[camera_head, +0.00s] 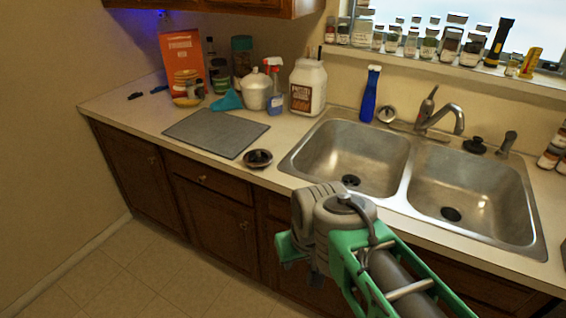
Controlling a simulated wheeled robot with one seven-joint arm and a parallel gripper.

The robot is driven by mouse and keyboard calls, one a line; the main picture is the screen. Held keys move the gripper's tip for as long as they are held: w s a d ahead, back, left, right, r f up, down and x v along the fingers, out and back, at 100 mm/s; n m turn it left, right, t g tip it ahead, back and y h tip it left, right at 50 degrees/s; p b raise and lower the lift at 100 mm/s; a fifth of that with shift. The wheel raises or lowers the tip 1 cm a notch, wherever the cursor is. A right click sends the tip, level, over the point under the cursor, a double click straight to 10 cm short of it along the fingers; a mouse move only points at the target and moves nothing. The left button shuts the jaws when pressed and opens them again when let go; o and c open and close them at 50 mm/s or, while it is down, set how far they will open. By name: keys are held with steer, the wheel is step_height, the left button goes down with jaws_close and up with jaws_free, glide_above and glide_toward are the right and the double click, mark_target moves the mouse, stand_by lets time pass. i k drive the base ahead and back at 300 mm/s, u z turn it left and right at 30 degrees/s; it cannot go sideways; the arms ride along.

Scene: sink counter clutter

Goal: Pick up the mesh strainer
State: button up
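I cannot pick out the mesh strainer for certain. A small round metallic piece (387,114) stands at the back rim of the sink, right of the blue bottle, and may be it. A small dark round dish (258,159) sits near the counter's front edge, left of the sink; its detail is too small to tell. My gripper (300,262) is in front of the counter edge, below and apart from both. Its fingers are mostly hidden by the grey wrist, so I cannot tell its opening. Nothing is seen held.
The double-basin sink (407,192) fills the right, with a faucet (440,115) behind. A grey board (216,132) lies left. A white jug (307,87), spray bottle (274,90), teapot (256,92) and orange box (182,62) crowd the back. Small jars line the windowsill.

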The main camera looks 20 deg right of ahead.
mark_target(256, 157)
steer(key=u, duration=0.6)
steer(key=i, duration=0.65)
steer(key=u, duration=0.75)
steer(key=i, duration=0.8)
steer(key=z, duration=0.15)
